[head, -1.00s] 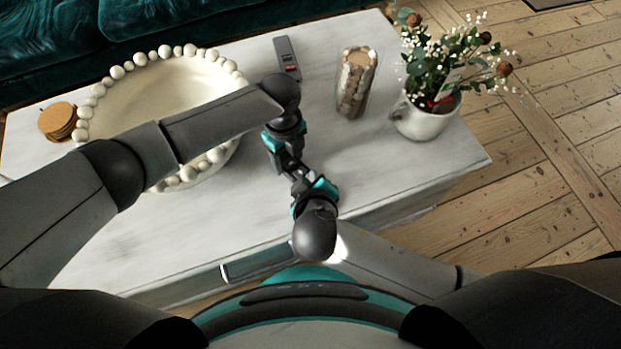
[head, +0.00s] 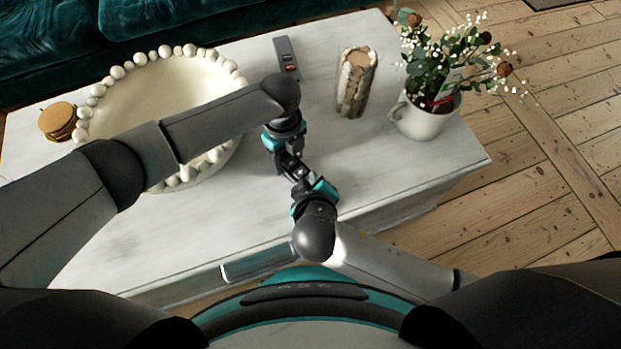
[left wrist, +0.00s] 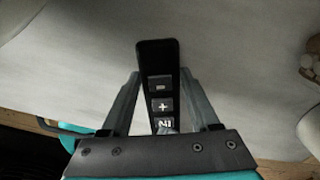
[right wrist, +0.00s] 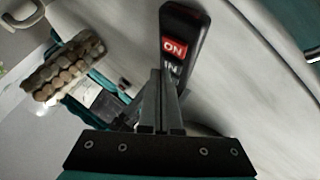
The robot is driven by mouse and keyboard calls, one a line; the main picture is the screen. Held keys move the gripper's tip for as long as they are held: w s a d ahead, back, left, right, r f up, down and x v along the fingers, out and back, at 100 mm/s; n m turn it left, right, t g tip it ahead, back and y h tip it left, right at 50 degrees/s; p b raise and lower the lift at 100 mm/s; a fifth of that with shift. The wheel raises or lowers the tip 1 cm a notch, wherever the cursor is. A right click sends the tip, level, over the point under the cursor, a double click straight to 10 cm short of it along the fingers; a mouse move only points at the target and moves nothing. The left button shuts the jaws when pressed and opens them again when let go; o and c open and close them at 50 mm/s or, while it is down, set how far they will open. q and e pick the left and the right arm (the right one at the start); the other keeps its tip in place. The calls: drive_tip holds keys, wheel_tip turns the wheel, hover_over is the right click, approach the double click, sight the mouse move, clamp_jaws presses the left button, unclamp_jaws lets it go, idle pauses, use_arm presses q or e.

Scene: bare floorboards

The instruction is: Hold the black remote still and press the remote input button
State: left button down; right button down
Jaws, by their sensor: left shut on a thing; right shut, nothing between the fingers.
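The black remote (left wrist: 157,62) is between the fingers of my left gripper (left wrist: 160,88), which is shut on its sides. Minus, plus and input ("IN") buttons show in the left wrist view. The right wrist view shows the remote (right wrist: 186,20) with a red "ON" button and the input button (right wrist: 173,67) below it. My right gripper (right wrist: 164,76) is shut and empty, its tips at the input button's lower edge. I cannot tell whether they touch it or press it. In the head view, my left gripper (head: 283,152) and right gripper (head: 300,178) meet, mostly hiding this remote.
A grey remote (head: 284,47) with red marks lies on the white table (head: 235,215). A beaded bowl (head: 150,95), coasters (head: 58,119), a pebbled glass holder (head: 355,84) and a flower mug (head: 425,119) stand around. The table's front right is clear.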

drive_tip(key=shift+f, duration=0.4)
idle(0.4)
idle(0.4)
drive_tip(key=shift+r, duration=0.85)
drive_tip(key=shift+r, duration=2.5)
idle(0.6)
use_arm(q)
drive_tip(key=shift+c, duration=0.2)
unclamp_jaws()
wheel_tip(320, 180, up, 12)
idle(0.6)
